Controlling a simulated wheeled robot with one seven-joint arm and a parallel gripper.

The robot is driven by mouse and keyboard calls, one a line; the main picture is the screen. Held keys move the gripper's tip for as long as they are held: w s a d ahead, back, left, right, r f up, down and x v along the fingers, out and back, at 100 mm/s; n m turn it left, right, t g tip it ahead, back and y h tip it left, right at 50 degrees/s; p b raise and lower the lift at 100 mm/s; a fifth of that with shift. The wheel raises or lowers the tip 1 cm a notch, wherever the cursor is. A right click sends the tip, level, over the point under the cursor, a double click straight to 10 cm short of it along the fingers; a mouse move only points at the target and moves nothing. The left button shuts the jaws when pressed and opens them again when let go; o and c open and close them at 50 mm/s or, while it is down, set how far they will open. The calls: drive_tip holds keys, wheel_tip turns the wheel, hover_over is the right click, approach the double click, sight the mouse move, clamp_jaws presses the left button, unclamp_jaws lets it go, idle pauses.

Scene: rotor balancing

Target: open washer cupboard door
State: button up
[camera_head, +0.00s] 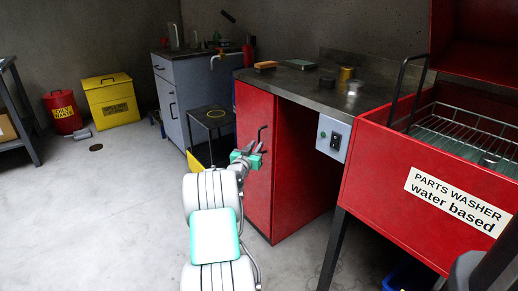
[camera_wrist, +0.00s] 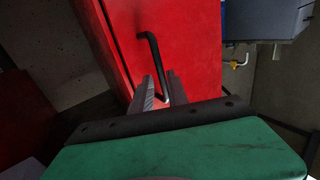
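The washer cupboard door (camera_head: 254,190) is a red panel below the left end of the metal counter and looks shut. It fills the upper middle of the wrist view (camera_wrist: 192,50). Its black bent bar handle (camera_head: 263,130) is on the door's right part. My gripper (camera_head: 255,147) is at the handle's lower part. In the wrist view, the handle (camera_wrist: 152,52) runs down between my two grey fingertips (camera_wrist: 162,86). One finger is on each side of the bar. I cannot tell whether they press on it.
The red parts washer (camera_head: 375,165) stands at the right on dark legs. A control box (camera_head: 333,138) hangs by the counter (camera_head: 325,92). A small black side table (camera_head: 210,118) stands left of the door.

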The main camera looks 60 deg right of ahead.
drive_tip(key=d, duration=0.4)
drive_tip(key=shift+w+d+b, duration=0.1)
drive_tip(key=shift+w+b, duration=0.15)
drive_tip(key=shift+b, duration=0.1)
drive_tip(key=shift+c, duration=0.6)
clamp_jaws()
drive_tip(key=shift+f, duration=0.1)
idle(0.3)
